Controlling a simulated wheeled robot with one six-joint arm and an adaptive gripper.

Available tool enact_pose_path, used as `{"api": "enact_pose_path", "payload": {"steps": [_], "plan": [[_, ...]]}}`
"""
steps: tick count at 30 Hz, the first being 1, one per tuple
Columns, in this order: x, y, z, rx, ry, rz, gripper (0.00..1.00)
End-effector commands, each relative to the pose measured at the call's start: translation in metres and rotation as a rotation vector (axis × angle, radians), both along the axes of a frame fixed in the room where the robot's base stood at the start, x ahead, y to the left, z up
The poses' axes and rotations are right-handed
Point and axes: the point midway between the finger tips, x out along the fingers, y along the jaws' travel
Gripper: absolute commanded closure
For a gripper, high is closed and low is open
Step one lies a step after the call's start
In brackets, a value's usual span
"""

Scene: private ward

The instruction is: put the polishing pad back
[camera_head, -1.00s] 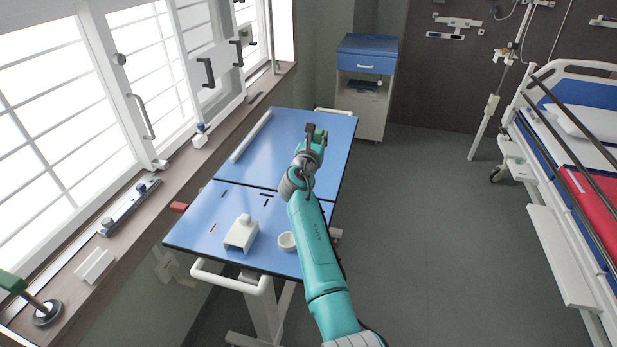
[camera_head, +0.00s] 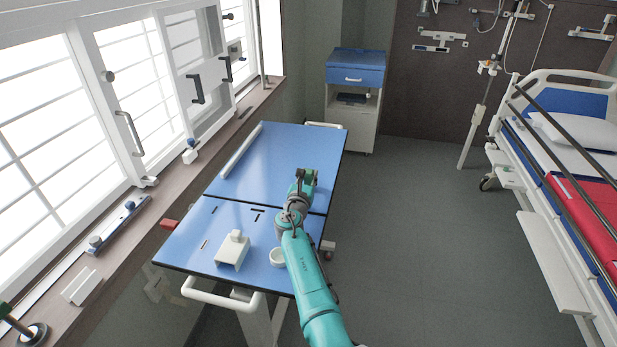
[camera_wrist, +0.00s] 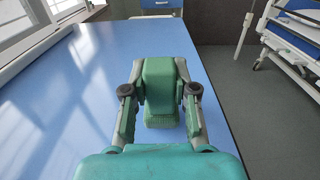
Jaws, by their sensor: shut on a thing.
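My gripper (camera_head: 306,176) is over the far half of the blue-topped table (camera_head: 290,150), near its right edge. In the wrist view my gripper (camera_wrist: 164,95) is shut on a green block, taken as the polishing pad (camera_wrist: 160,85), standing between the two fingers. The blue tabletop lies below; I cannot tell whether the pad touches it. A white bracket-like holder (camera_head: 232,254) with a knob on top stands on the near half of the table. A small white round cup (camera_head: 278,257) is to its right, close to my arm.
A white bar (camera_head: 241,151) lies along the table's left side. The windowsill (camera_head: 160,185) with several fittings runs along the left. A bed (camera_head: 565,180) stands at right and a bedside cabinet (camera_head: 355,75) at back. The floor between table and bed is clear.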

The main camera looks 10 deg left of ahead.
Motion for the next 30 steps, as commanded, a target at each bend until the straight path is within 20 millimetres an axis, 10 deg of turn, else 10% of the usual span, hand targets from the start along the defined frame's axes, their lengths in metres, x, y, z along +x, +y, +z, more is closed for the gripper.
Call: {"api": "enact_pose_path", "payload": {"steps": [12,13,16,30], "plan": [[0.0002,0.0001,-0.0043,0.000,0.000,0.000,1.00],[0.0002,0.0001,-0.0044,0.000,0.000,0.000,0.68],[0.0001,0.0000,-0.0042,0.000,-0.001,0.000,0.48],[-0.0003,-0.0017,-0.0054,0.000,-0.001,-0.001,0.48]]}}
